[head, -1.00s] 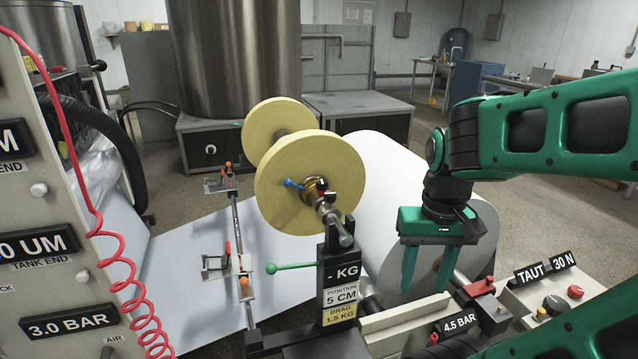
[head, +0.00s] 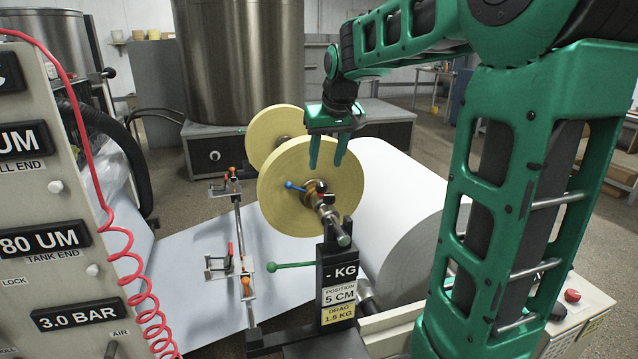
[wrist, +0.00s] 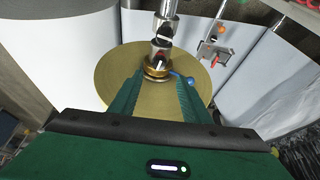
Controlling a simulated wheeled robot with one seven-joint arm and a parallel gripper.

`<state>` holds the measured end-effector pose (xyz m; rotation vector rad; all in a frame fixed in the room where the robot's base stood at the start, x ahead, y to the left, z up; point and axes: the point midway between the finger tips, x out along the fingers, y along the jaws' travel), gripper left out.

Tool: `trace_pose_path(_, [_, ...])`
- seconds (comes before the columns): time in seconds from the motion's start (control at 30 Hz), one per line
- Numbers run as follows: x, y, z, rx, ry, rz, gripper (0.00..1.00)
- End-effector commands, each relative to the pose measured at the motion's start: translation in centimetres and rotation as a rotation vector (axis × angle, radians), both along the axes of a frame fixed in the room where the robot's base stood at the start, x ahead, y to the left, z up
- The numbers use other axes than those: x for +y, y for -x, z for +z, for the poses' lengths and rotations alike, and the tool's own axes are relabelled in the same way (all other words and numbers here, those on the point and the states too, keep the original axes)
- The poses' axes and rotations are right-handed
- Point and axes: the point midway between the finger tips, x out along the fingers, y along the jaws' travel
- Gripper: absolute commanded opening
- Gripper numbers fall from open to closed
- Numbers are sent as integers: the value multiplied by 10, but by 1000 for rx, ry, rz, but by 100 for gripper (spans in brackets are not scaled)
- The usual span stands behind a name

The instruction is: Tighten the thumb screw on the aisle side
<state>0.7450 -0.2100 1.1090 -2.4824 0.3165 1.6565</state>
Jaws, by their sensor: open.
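The near yellow roll (head: 285,205) sits on a metal shaft (head: 334,226). At its center is a brass hub (head: 311,192) with a blue-tipped lever (head: 292,186) pointing left and a small red and black part beside it. I cannot tell which of these parts is the thumb screw. My gripper (head: 327,158) is open, pointing down at the upper right of the roll. In the wrist view the hub (wrist: 156,69) lies just beyond and between the fingertips, with the blue tip (wrist: 190,81) by the right finger. Nothing is between the fingers.
A second yellow roll (head: 262,132) stands behind. A large white paper roll (head: 395,235) lies to the right. A black post (head: 337,285) with labels carries the shaft end. A rail with orange knobs (head: 246,284) stands left, with a green-knobbed lever (head: 275,266) near the post.

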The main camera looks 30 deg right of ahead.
Motion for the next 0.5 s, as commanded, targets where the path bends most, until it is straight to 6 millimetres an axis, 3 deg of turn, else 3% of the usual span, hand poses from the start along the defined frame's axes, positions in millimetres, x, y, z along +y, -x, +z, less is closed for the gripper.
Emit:
trace_pose_path(0.3, [-7, -19, -53, 5, -1, -3, 43])
trace_pose_path(0.5, [-10, -27, -74, 4, -1, -4, 43])
